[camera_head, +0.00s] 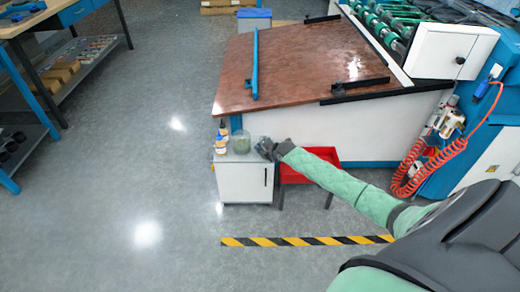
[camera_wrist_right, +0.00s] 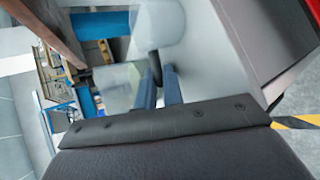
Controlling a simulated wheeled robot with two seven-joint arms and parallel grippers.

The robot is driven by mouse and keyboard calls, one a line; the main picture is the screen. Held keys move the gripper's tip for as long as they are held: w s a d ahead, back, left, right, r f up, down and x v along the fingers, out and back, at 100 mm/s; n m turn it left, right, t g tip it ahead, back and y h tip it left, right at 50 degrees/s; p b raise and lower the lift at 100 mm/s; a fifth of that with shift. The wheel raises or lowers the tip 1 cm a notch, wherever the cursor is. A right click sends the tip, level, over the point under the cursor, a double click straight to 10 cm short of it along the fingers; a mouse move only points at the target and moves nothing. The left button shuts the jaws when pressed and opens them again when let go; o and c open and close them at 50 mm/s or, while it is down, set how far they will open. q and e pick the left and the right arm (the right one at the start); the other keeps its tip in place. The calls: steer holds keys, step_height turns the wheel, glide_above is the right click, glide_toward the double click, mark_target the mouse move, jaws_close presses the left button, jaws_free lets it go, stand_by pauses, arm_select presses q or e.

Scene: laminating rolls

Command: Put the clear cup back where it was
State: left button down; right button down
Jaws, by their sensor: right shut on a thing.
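The clear cup (camera_head: 241,142) is a see-through vessel at the top of a small white cabinet (camera_head: 240,183), beside the bottles. My right gripper (camera_head: 264,148) reaches in from the right and is at the cup's right side. It is shut on the cup. In the right wrist view the two dark fingers (camera_wrist_right: 160,78) point away from me, with pale see-through shapes at and beyond their tips. The exact contact is hard to make out, and I cannot tell whether the cup's base touches the cabinet top. My left gripper is not in view.
A red tray (camera_head: 311,163) is right of the cabinet under my forearm. The machine's brown tabletop (camera_head: 300,65) overhangs just behind. The floor to the left is clear.

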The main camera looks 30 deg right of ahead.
steer(key=shift+s+f, duration=0.25)
steer(key=shift+f, duration=0.35)
steer(key=c, duration=1.6)
jaws_free()
steer(key=shift+a+f, duration=0.1)
steer(key=shift+s, duration=0.1)
steer(key=shift+f, duration=0.1)
steer(key=shift+s, duration=0.3)
steer(key=shift+o, duration=0.7)
steer(key=v, duration=0.4)
steer(key=r+p+v, duration=0.1)
steer(key=v, duration=0.1)
steer(key=shift+w+r, duration=0.1)
steer(key=shift+w, duration=0.15)
steer(key=shift+s+r, duration=0.4)
steer(key=shift+r, duration=0.2)
